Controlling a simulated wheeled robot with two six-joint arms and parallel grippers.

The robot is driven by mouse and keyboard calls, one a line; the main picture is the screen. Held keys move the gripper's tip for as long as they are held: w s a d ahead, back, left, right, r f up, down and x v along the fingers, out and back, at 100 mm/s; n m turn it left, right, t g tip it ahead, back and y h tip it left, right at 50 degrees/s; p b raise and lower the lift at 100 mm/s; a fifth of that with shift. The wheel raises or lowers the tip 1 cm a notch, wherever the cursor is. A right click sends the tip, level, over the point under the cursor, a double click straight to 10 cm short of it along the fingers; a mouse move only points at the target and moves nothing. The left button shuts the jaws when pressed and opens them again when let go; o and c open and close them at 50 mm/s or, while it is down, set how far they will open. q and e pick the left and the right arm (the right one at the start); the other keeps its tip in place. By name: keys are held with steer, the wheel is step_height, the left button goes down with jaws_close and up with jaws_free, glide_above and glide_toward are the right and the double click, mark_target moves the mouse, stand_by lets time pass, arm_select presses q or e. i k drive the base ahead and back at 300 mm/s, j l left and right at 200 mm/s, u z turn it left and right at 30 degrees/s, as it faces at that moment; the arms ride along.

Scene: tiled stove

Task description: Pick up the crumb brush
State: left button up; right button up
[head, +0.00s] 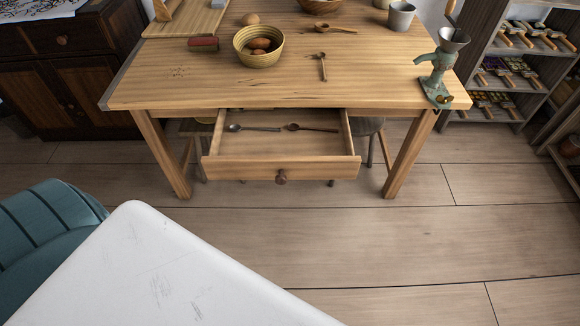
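A small dark red, bar-shaped object (203,44), which looks like the crumb brush, lies on the wooden table (390,92). It is at the table's left side, just in front of a wooden board (188,20). Its bristles cannot be made out clearly at this size. Neither of my grippers is in view.
A basket (243,57) holding brown eggs stands right of the red object. A wooden spoon (323,66) and green grinder (437,68) are farther right. The table's drawer (235,168) is open, with two spoons inside. A teal seat (45,235) and white surface (165,270) fill the lower left.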

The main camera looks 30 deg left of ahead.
mark_target(196, 44)
steer(key=u, duration=1.5)
